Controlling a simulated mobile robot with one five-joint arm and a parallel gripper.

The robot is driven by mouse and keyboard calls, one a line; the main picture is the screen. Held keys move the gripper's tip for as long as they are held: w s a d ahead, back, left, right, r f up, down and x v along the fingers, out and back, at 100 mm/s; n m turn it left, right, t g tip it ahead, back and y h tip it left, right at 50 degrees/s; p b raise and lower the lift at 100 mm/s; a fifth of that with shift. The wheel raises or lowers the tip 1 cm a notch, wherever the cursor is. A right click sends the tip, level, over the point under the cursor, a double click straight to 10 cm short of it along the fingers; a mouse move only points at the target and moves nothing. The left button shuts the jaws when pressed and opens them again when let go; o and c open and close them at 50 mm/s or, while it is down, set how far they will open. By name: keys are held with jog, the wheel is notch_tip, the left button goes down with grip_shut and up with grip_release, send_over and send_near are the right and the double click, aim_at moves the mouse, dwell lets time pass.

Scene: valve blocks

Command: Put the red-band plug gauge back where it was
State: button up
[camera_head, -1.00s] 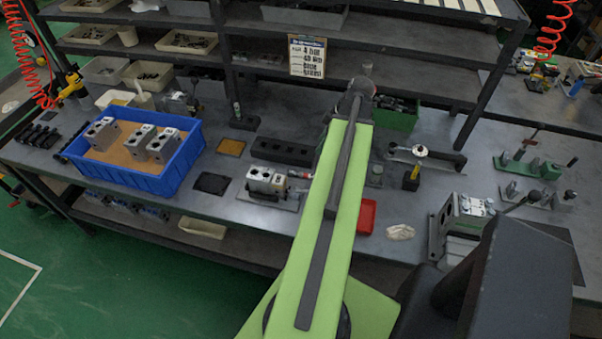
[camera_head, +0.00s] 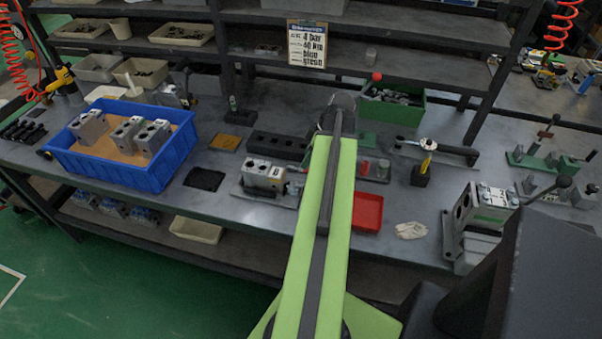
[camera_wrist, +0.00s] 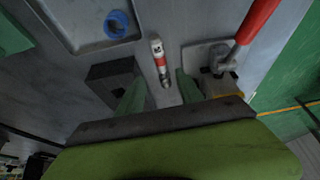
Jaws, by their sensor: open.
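The red-band plug gauge (camera_wrist: 160,62) shows in the wrist view as a slim silver pin with a pale, dark-marked end and a red band. My gripper (camera_wrist: 158,86) is open, with one green finger on each side of the gauge's lower end. I see gaps between the fingers and the gauge; I cannot tell whether it stands or lies. A dark block (camera_wrist: 108,82) is beside the left finger, partly hidden by it. In the head view my arm hides the gripper, and I cannot pick out the gauge surely.
In the wrist view, a red-handled clamp (camera_wrist: 256,22) is close on the right, and a grey tray (camera_wrist: 68,38) holds a blue ring (camera_wrist: 116,24). In the head view, a red tray (camera_head: 368,212), blue crate (camera_head: 150,178) and green bin (camera_head: 392,112) stand on the bench.

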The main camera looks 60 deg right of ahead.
aim_at(302, 170)
jog(key=b+x, duration=0.4)
jog(key=x, duration=0.1)
jog(key=shift+s+a, duration=0.15)
jog(key=shift+s, duration=0.1)
jog(key=shift+r, duration=0.1)
grip_shut()
